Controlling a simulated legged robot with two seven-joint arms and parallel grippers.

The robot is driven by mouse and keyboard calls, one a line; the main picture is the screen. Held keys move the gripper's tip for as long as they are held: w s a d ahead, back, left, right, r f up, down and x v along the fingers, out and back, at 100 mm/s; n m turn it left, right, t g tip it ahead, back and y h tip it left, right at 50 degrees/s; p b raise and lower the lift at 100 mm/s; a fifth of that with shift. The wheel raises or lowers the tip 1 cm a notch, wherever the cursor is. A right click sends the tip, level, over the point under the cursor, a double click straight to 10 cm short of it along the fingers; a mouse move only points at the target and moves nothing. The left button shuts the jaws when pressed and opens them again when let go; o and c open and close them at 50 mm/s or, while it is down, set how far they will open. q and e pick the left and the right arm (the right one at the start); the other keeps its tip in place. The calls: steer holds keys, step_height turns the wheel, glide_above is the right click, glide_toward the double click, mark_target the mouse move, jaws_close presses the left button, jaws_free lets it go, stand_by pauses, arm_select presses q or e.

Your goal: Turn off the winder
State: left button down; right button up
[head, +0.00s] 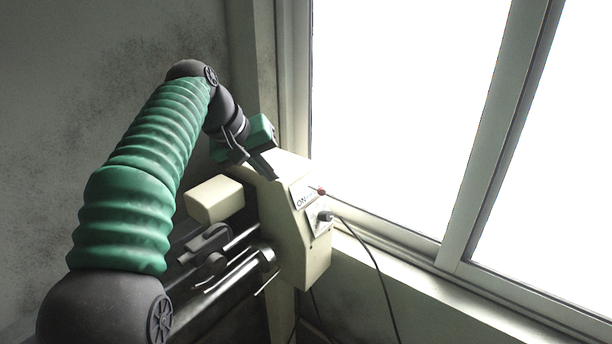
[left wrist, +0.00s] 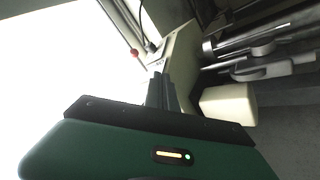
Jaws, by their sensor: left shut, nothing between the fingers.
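The winder (head: 295,235) is a cream machine with metal rods, standing by the window. Its side panel has a label reading "ON" (head: 303,199), a small red knob (head: 322,192) and a dark plug or knob (head: 325,216) with a cable. In the left wrist view the red knob (left wrist: 134,53) shows beyond the fingers, at the edge of the cream housing (left wrist: 182,55). My left gripper (head: 272,174) is at the top of the housing, left of and above the red knob, and apart from the knob. Its fingers (left wrist: 160,78) are shut and empty. My right gripper is in neither view.
A bright window (head: 400,100) with a pale frame and sill (head: 430,285) stands close to the right of the winder. A black cable (head: 380,270) hangs from the panel. A cream block (head: 214,199) and metal rods (head: 235,268) lie left of the housing.

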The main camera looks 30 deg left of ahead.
mark_target(317, 189)
arm_select(q)
steer(key=w+d+f+p, duration=0.4)
steer(key=w+f, duration=0.4)
steer(key=shift+w+p, duration=0.3)
steer(key=shift+p, duration=0.05)
steer(key=shift+d, duration=0.1)
